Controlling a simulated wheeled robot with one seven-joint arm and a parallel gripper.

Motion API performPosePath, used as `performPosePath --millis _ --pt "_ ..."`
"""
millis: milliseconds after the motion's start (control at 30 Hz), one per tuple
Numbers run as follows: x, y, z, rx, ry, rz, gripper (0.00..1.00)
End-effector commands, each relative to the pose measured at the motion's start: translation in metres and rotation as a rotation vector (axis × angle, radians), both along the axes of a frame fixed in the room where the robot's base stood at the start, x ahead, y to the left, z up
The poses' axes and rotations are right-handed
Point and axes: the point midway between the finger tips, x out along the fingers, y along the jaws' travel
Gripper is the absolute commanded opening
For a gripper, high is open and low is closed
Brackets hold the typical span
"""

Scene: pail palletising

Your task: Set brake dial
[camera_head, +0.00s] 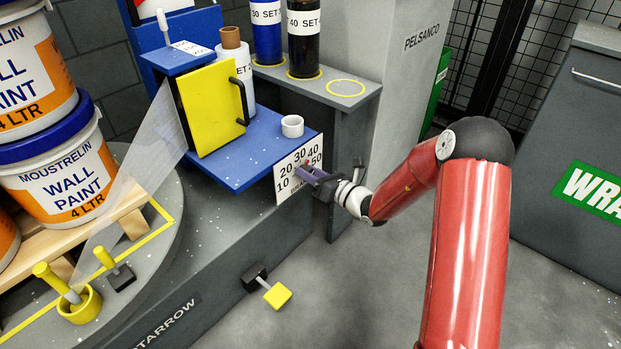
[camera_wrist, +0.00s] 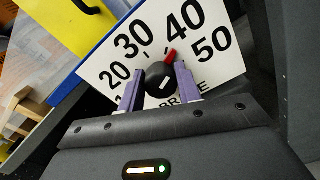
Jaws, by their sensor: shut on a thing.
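The brake dial is a white plate (camera_head: 284,188) with the numbers 10 to 50, on the front edge of the blue shelf. In the wrist view the plate (camera_wrist: 207,38) shows a round black knob (camera_wrist: 157,75) with a red pointer (camera_wrist: 170,57). The pointer is directed up and right, near the 40. My gripper (camera_head: 311,172) is at the plate, its purple fingers on either side of the knob. In the wrist view my gripper (camera_wrist: 160,88) is shut on the knob. The 10 is hidden behind a finger in the wrist view.
A yellow door with a black handle (camera_head: 212,105) stands above the blue shelf (camera_head: 245,151), with a white ring (camera_head: 292,126) beside it. Labelled cylinders (camera_head: 303,38) stand on a grey shelf. Paint pails (camera_head: 62,172) sit on a pallet at left. A yellow-ended lever (camera_head: 278,294) sticks out below.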

Motion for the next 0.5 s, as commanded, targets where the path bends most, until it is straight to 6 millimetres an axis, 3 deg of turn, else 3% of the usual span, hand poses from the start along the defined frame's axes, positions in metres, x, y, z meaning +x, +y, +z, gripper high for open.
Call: performPosePath --millis 500 --pt "0.0001 0.0002 0.0008 -0.177 -0.234 -0.003 0.11"
